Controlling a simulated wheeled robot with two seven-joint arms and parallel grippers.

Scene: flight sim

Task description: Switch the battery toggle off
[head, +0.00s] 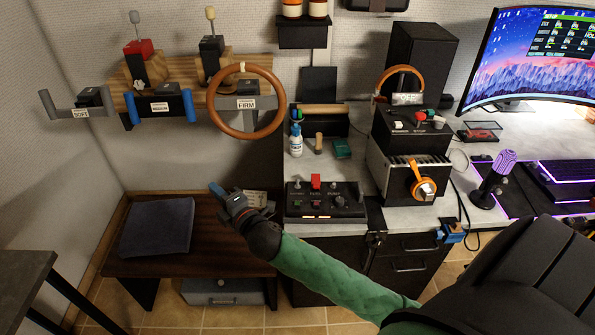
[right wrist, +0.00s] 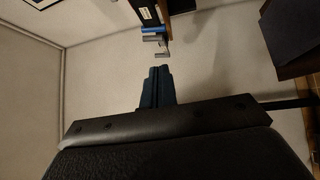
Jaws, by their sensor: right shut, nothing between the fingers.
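A black switch panel (head: 325,214) sits on the grey counter in the middle of the head view. It has a raised red guard (head: 316,182), small toggles on either side, a red block below and lit orange marks along its front. Its labels are too small to read, so I cannot tell which toggle is the battery one or how it is set. My right gripper (head: 215,188) is shut and empty, left of the panel and apart from it, above the dark low table. In the right wrist view its closed fingers (right wrist: 161,70) point towards the wall. My left gripper is not in view.
A folded dark cloth (head: 158,226) lies on the low table (head: 120,262). An orange-rimmed steering wheel (head: 281,122) hangs above my right gripper. A white-blue bottle (head: 296,142) stands behind the panel, and a throttle unit (head: 408,160) stands to its right.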

